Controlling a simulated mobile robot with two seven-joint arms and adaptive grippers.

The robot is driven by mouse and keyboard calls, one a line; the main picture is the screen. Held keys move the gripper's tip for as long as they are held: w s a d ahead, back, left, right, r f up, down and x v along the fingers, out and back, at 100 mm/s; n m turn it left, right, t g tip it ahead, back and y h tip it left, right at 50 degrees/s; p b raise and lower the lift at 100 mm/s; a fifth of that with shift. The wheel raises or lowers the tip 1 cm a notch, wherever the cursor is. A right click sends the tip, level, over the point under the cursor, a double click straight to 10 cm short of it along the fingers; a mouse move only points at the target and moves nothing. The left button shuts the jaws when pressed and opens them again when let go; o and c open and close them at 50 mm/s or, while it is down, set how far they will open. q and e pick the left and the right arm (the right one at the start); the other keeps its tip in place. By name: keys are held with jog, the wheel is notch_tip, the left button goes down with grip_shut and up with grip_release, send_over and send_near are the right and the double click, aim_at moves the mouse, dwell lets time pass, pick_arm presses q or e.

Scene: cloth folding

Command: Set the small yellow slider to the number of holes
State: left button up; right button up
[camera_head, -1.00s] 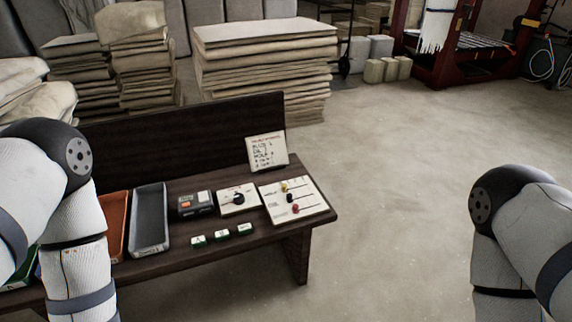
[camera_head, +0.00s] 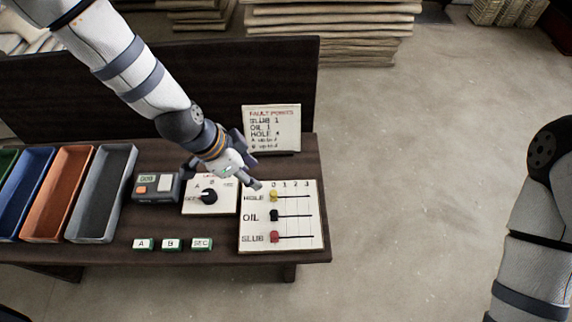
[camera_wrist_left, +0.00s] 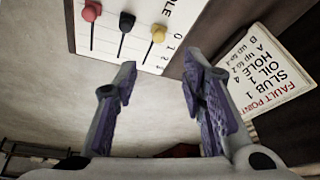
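The small yellow slider (camera_head: 274,196) sits at the 0 end of the HOLE row on the white slider board (camera_head: 308,226). It also shows in the left wrist view (camera_wrist_left: 158,33). The black OIL slider (camera_head: 274,215) and red SLUB slider (camera_head: 275,237) are also at the 0 end. My left gripper (camera_head: 250,163) is above the board's upper left corner, apart from the yellow slider. In the left wrist view its two fingers (camera_wrist_left: 165,85) are spread with nothing between them. My right gripper is out of view; only my right arm shows.
The fault points card (camera_head: 272,129) stands behind the board. Left of it are a dial box (camera_head: 225,203), a grey counter device (camera_head: 150,195), green-edged A, B and SEC blocks (camera_head: 171,244), and grey, orange and blue trays (camera_head: 103,195). The bench ends right of the board.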

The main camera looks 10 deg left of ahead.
pick_arm(q)
jog(key=b, duration=0.1)
send_near(273, 192)
jog(key=f, duration=0.1)
jog(key=b+x, duration=0.1)
jog(key=x, duration=0.6)
jog(key=shift+d, duration=0.1)
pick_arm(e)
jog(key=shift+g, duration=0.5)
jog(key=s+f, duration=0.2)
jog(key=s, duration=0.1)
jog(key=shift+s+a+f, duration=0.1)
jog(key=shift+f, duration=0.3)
pick_arm(q)
grip_shut()
